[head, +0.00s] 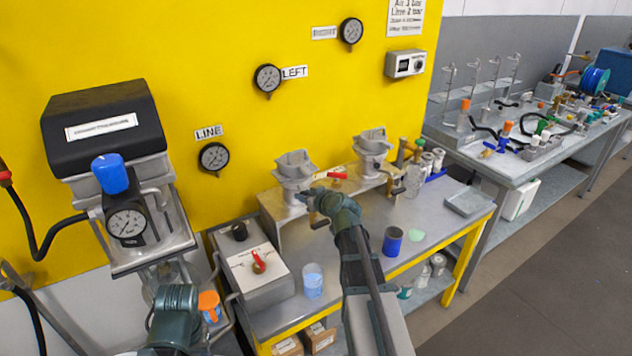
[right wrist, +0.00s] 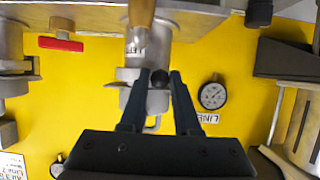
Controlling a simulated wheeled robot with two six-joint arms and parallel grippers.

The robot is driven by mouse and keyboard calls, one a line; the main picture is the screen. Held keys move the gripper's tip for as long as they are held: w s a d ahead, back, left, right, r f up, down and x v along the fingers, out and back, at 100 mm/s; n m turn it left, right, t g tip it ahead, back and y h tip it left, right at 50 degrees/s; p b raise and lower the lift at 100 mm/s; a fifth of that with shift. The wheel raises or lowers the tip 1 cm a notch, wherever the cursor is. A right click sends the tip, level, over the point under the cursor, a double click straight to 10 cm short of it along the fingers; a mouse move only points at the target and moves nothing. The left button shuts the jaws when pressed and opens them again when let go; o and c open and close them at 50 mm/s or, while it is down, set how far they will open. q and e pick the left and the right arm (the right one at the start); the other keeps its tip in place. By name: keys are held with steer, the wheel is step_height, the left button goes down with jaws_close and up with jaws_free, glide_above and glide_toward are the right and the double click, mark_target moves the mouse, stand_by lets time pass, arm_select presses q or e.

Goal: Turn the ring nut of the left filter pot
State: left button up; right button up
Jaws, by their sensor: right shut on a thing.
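The left filter pot (head: 294,172) is a grey metal pot on a raised bracket against the yellow wall; it also shows in the right wrist view (right wrist: 158,45). My right gripper (head: 308,196) is at the lower front of this pot.
The right filter pot (head: 371,152) and a red valve lever (head: 338,176) are close to the right. A shallow tray (head: 468,204) is farther right.

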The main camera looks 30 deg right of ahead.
steer(key=shift+w+a, duration=0.1)
steer(key=shift+a, duration=0.7)
steer(key=shift+w+a, duration=0.35)
steer(key=shift+a, duration=0.4)
steer(key=o, duration=1)
steer(key=shift+w+a, duration=0.1)
steer(key=shift+a, duration=0.05)
steer(key=o, duration=0.4)
steer(key=shift+c, duration=0.2)
steer(key=shift+r, duration=0.1)
